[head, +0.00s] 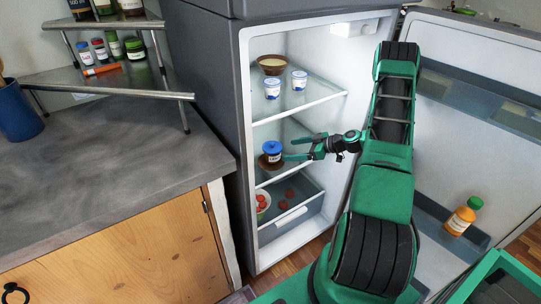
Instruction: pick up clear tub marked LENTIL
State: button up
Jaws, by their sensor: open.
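A small tub (271,158) with a blue lid and dark brown contents stands upright on the middle shelf of the open fridge. It has a pale label too small to read, so I cannot tell whether it says LENTIL. My gripper (289,149) reaches in from the right. Its green fingers are open, with the tips right beside the tub's right side. I cannot tell whether they touch it or start to straddle it.
The upper shelf (298,107) holds a brown bowl (271,65) and two white cups with blue lids (272,90). Below are a container of red items (262,203) and a drawer (291,217). The open door (463,130) on the right holds an orange bottle (461,217). A grey counter (110,165) is left.

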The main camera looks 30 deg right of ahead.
aim_at(272, 152)
jog(key=x, duration=0.5)
jog(key=shift+w+a+f, duration=0.15)
jog(key=shift+w+f, duration=0.05)
jog(key=shift+w, duration=0.05)
jog(key=shift+x, duration=2.6)
jog(key=shift+s+a, duration=0.1)
jog(key=shift+a, duration=0.05)
jog(key=c, duration=1.3)
jog(key=shift+r, duration=0.1)
jog(key=shift+c, duration=0.3)
jog(key=shift+r, duration=0.1)
